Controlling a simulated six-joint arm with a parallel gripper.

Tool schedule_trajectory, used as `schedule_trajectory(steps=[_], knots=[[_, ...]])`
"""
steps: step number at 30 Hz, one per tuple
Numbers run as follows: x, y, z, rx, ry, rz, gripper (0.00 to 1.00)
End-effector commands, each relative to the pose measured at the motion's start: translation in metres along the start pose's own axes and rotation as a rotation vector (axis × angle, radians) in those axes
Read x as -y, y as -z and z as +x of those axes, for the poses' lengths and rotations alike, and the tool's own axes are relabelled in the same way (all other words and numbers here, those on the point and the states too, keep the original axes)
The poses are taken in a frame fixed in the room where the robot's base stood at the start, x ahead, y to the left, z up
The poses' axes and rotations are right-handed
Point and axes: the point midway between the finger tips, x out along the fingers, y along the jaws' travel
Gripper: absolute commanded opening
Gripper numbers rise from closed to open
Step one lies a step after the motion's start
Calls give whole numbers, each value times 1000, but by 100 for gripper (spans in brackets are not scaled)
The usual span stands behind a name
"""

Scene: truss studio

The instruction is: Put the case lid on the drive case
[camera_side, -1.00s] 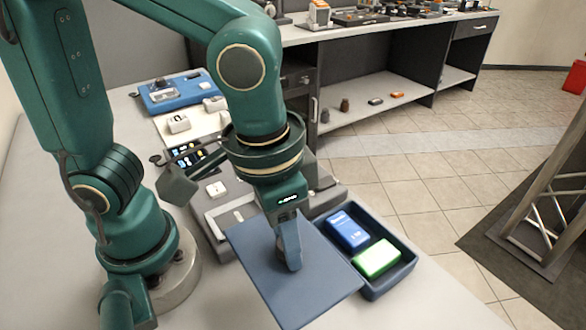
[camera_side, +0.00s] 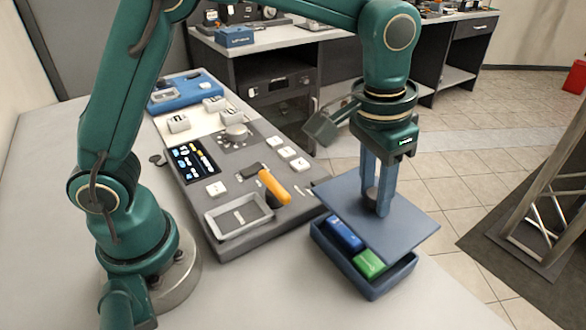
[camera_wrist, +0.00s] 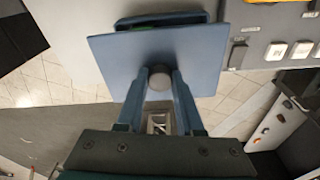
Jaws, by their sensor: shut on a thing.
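The case lid (camera_side: 400,235) is a flat blue-grey square plate with a round knob (camera_side: 371,193) on top. My gripper (camera_side: 378,205) is shut on the knob, and the lid hangs roughly level. The wrist view also shows the lid (camera_wrist: 115,55) and the knob (camera_wrist: 159,81) between my fingers. The drive case (camera_side: 375,286) is an open dark blue box at the table edge. It holds a blue block (camera_side: 345,233) and a green block (camera_side: 369,263). The lid is above the case, shifted towards its far right, so the near left part of the case stays uncovered.
A grey control panel (camera_side: 240,160) with white buttons, a screen, a shallow tray (camera_side: 240,216) and an orange handle (camera_side: 274,187) lies left of the case. A blue unit (camera_side: 183,92) is at the back. Bare table (camera_side: 250,285) lies in front.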

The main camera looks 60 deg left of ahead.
Motion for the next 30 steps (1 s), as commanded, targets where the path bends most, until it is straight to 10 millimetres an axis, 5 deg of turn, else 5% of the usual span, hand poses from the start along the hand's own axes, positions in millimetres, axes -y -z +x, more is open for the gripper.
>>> schedule_trajectory(steps=[18,30], knots=[[4,-8,52,14,4,-13,0],[4,-8,61,11,3,-13,0]])
